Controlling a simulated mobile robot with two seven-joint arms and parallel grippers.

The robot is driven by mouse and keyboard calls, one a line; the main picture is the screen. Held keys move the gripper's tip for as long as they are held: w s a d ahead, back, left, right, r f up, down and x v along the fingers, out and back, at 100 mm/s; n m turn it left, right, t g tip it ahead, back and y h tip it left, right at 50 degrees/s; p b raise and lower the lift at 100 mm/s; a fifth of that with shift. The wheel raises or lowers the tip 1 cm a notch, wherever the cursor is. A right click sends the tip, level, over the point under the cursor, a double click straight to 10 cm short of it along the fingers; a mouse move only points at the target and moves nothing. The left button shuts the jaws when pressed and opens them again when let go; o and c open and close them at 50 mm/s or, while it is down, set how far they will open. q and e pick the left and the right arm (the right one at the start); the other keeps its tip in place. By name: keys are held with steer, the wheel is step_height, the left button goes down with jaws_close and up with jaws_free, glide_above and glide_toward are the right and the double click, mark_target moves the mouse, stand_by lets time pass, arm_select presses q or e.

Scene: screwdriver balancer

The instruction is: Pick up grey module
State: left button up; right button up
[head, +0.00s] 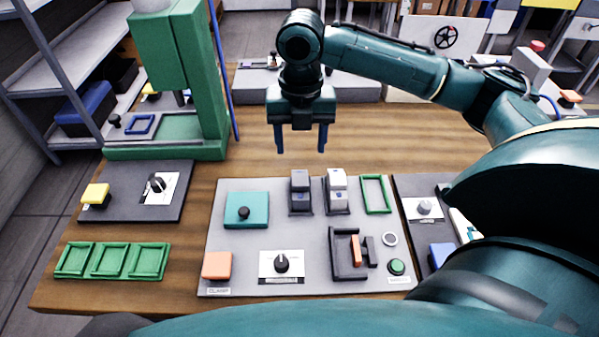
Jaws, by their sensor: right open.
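Two small box-shaped modules stand side by side in dark holders on the light grey panel (240,282) in the head view. The left one is a grey module (299,180); the right one is a paler grey-white module (337,179). Each seems to have a second block in front of or below it; I cannot tell which. My right gripper (301,148) is open and empty, fingers pointing down, apart from the modules and above the table behind them. My left gripper is not in view.
The panel also holds a teal block (246,210), a black knob (281,263), an orange block (217,265) and an empty green frame (376,194). Green trays (112,277) lie at left. A green press (195,75) stands back left. Bare wooden table (390,130) lies behind the panel.

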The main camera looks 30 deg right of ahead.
mark_target(300, 180)
step_height(300, 180, down, 7)
steer(key=shift+s+f, duration=0.15)
steer(key=shift+f, duration=0.05)
steer(key=shift+w+f, duration=0.2)
steer(key=shift+f, duration=2.55)
